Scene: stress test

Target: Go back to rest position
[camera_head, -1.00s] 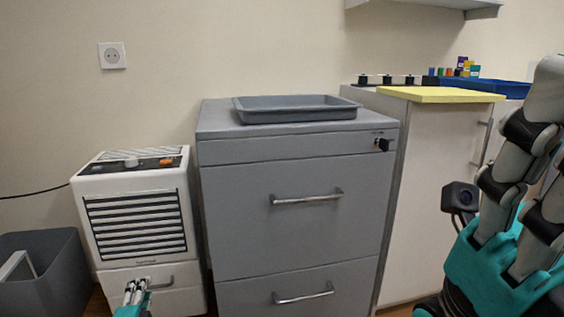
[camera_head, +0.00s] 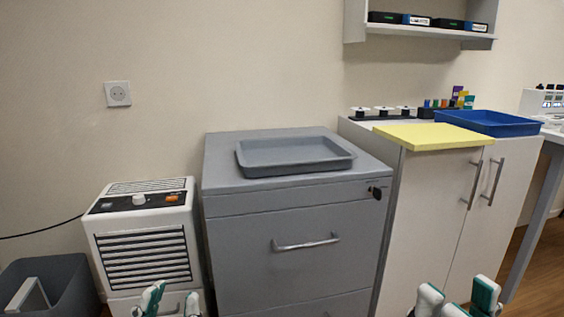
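My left gripper (camera_head: 172,300) shows at the bottom edge in the head view, in front of the white heater-like unit (camera_head: 140,246). Its two teal and white fingers stand apart with a gap between them, and nothing shows in it. My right gripper (camera_head: 458,300) shows at the bottom right, in front of the white cabinet (camera_head: 425,225). Its fingers are spread apart and empty. The rest of both arms is out of the picture.
A grey drawer cabinet (camera_head: 300,222) stands in the middle with a grey tray (camera_head: 295,155) on top. A yellow board (camera_head: 432,136) and a blue tray (camera_head: 490,122) lie on the white cabinet. A grey bin (camera_head: 62,275) stands at the left. A wall shelf (camera_head: 355,25) hangs above.

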